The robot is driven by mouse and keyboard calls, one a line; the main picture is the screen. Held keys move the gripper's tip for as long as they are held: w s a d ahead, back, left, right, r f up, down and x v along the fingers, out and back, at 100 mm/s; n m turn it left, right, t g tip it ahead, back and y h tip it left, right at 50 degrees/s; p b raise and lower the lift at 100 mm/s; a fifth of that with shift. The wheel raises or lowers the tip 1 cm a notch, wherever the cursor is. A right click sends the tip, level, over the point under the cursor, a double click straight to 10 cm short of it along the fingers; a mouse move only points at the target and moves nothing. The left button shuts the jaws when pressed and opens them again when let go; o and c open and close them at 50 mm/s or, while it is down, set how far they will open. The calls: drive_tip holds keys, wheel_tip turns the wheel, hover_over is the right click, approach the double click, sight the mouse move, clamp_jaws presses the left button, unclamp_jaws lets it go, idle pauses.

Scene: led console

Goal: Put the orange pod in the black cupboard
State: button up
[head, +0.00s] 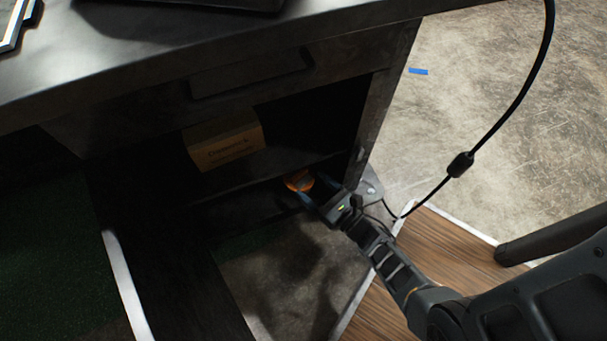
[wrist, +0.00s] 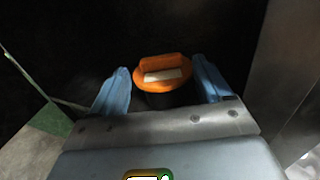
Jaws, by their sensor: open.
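The orange pod (head: 299,181) is at the lower opening of the black cupboard (head: 190,213), near its right side in the head view. In the wrist view the pod (wrist: 163,73) shows an orange top with a pale label and a dark body below. My gripper (head: 316,192) reaches in from the lower right. In the wrist view my gripper (wrist: 163,88) is open, with one blue finger on each side of the pod and a gap visible on both sides. The pod's underside is hidden, so I cannot tell what it rests on.
A cardboard box (head: 224,139) sits on the shelf above, left of the pod. A drawer (head: 251,74) is under the desk top (head: 150,58). The cupboard's right side panel (head: 384,97) stands close to my gripper. A black cable (head: 520,92) hangs at the right.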

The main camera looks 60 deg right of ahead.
drive_tip(key=s+a+r+m, duration=0.5)
drive_tip(key=s+m, duration=0.2)
drive_tip(key=s, duration=0.3)
drive_tip(key=s+a+r+m+g+y, duration=0.1)
drive_tip(key=s+a+r+m, duration=0.1)
drive_tip(key=r+m, duration=0.7)
drive_tip(key=s+a+r+m+g+y, duration=0.1)
drive_tip(key=s+a+r+m, duration=0.1)
drive_tip(key=r+m, duration=0.6)
drive_tip(key=s+a+r+m+y, duration=0.1)
drive_tip(key=s+r+m, duration=0.3)
drive_tip(key=r+m, duration=0.5)
wheel_tip(320, 180, up, 5)
drive_tip(key=shift+s+a+f+m+g, duration=0.1)
drive_tip(key=shift+s+a+m+g, duration=0.25)
drive_tip(key=shift+a, duration=0.2)
drive_tip(key=shift+w, duration=0.1)
drive_tip(key=o, duration=0.4)
drive_tip(key=shift+p, duration=0.35)
